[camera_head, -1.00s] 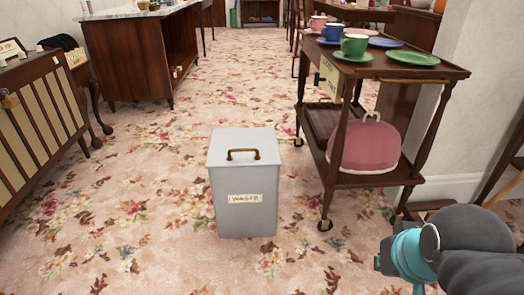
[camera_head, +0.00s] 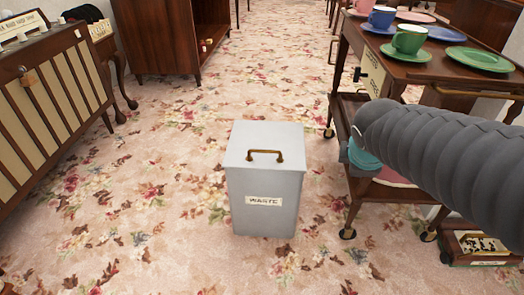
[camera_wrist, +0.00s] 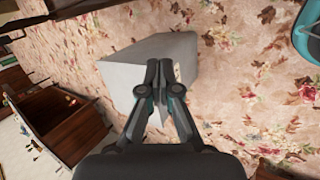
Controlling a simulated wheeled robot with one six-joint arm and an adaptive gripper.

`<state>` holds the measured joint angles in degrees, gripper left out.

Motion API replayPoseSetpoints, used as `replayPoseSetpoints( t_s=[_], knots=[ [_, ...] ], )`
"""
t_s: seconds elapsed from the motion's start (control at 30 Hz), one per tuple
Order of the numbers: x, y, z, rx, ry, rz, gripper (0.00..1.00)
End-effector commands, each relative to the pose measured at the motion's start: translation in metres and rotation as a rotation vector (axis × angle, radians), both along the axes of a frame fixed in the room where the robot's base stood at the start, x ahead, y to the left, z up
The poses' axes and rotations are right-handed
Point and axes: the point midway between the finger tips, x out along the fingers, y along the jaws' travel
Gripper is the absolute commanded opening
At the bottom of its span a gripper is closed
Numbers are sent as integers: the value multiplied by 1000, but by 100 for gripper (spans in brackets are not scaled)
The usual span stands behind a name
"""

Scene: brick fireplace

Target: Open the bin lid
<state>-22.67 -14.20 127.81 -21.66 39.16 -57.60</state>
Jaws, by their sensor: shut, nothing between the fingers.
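The waste bin (camera_head: 263,208) is a grey box with a "WASTE" label, standing upright on the carpet in the middle of the head view. Its flat lid (camera_head: 265,139) is closed and bears a brass handle (camera_head: 265,155). In the wrist view the bin (camera_wrist: 123,65) shows as a pale grey box behind my gripper (camera_wrist: 159,65). My gripper's fingers are together and empty, in front of the bin in that view. I cannot tell how far they are from it. In the head view my arm reaches in from the right, and the gripper itself does not show.
A wooden trolley (camera_head: 465,66) with cups and plates stands to the right, partly behind my arm. A slatted wooden cabinet (camera_head: 55,105) stands at the left. A small box (camera_head: 483,247) lies at the lower right. Carpet (camera_head: 150,210) around the bin is clear.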

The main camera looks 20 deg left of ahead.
Motion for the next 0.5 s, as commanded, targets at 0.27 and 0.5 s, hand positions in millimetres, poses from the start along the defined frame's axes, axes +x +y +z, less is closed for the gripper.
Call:
replayPoseSetpoints(
  t_s=[0.27,0.5],
  knots=[
    [58,135,-25,-465,-53,833,0],
    [68,226,-55,-751,-122,1329,0]
  ],
)
